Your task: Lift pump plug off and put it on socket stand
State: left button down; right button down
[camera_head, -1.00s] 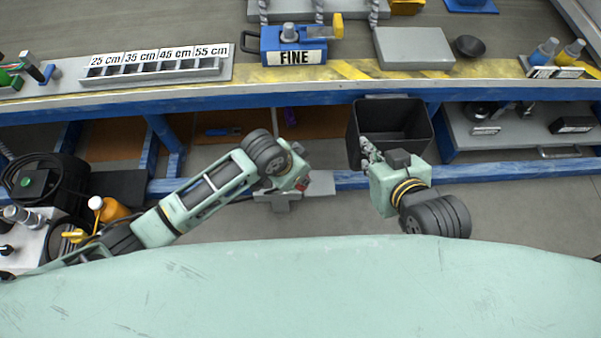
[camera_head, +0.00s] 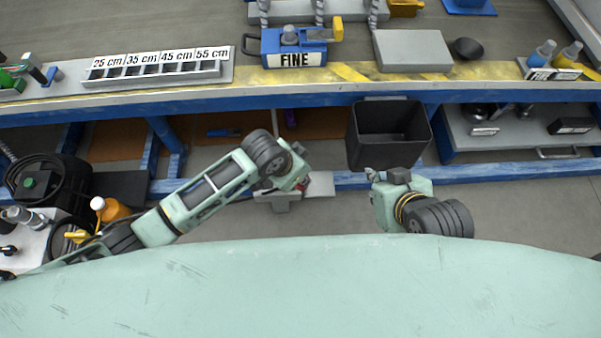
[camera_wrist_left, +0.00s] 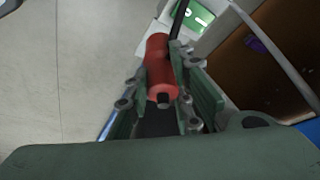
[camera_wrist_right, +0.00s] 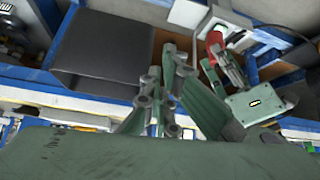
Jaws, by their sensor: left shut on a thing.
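A red cylindrical plug (camera_wrist_left: 161,75) is held between the fingers of my left gripper (camera_wrist_left: 160,85) in the left wrist view, with a dark tip facing the camera. A black cable or rod (camera_wrist_left: 180,18) runs past its far end. The plug also shows in the right wrist view (camera_wrist_right: 214,42). In the head view my left gripper (camera_head: 301,172) is over a pale grey stand (camera_head: 319,184), mostly hiding the plug; contact cannot be told. A white unit with a green panel (camera_wrist_left: 192,14) is beyond the plug. My right gripper (camera_head: 372,175) looks shut and empty, below the black bin.
The black bin (camera_head: 389,155) is in front of the blue workbench frame (camera_head: 330,95). A black cable coil (camera_head: 40,168) and an orange bottle (camera_head: 113,209) are at left. A grey drawer unit (camera_head: 520,140) is at right. Open floor (camera_head: 520,205) lies at lower right.

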pick_arm(q)
jog(key=shift+r, duration=0.2)
jog(key=shift+r+p, duration=0.2)
jog(key=shift+p, duration=0.4)
pick_arm(e)
jog(key=s+d+f+g, duration=0.2)
jog(key=s+g, duration=0.1)
jog(key=s, duration=0.4)
jog(key=shift+d+f+g+h, duration=0.15)
jog(key=shift+f+g+h, duration=0.15)
jog(key=shift+h, duration=0.1)
pick_arm(q)
jog(key=shift+d, duration=0.1)
pick_arm(e)
jog(key=shift+w, duration=0.1)
